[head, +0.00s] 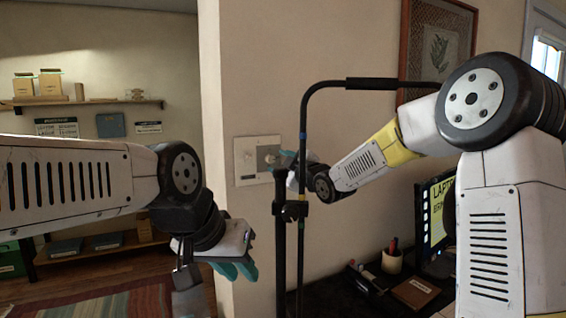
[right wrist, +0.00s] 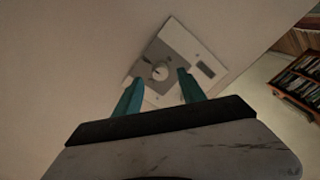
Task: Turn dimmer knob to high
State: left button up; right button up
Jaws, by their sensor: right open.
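The dimmer plate (head: 245,160) is a pale square panel on the wall, and it also shows in the right wrist view (right wrist: 180,45). Its round light knob (right wrist: 160,71) has a small dark mark pointing up-left in the right wrist view. My right gripper (right wrist: 160,76) is open, with one teal finger on each side of the knob in that view; I cannot tell if they touch it. In the head view my right gripper (head: 287,160) is beside the plate, partly behind a dark pole. My left gripper (head: 237,270) hangs low in front of the wall, holding nothing visible.
A dark pole frame (head: 302,200) stands in front of the wall by my right gripper. A desk with a monitor (head: 434,220) and pen cup (head: 392,260) is at lower right. Shelves (head: 85,102) stand in the room at left.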

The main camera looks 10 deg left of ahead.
aim_at(273, 160)
jog(key=shift+x, duration=1.65)
jog(key=shift+c, duration=0.5)
grip_shut()
jog(key=shift+d, duration=0.1)
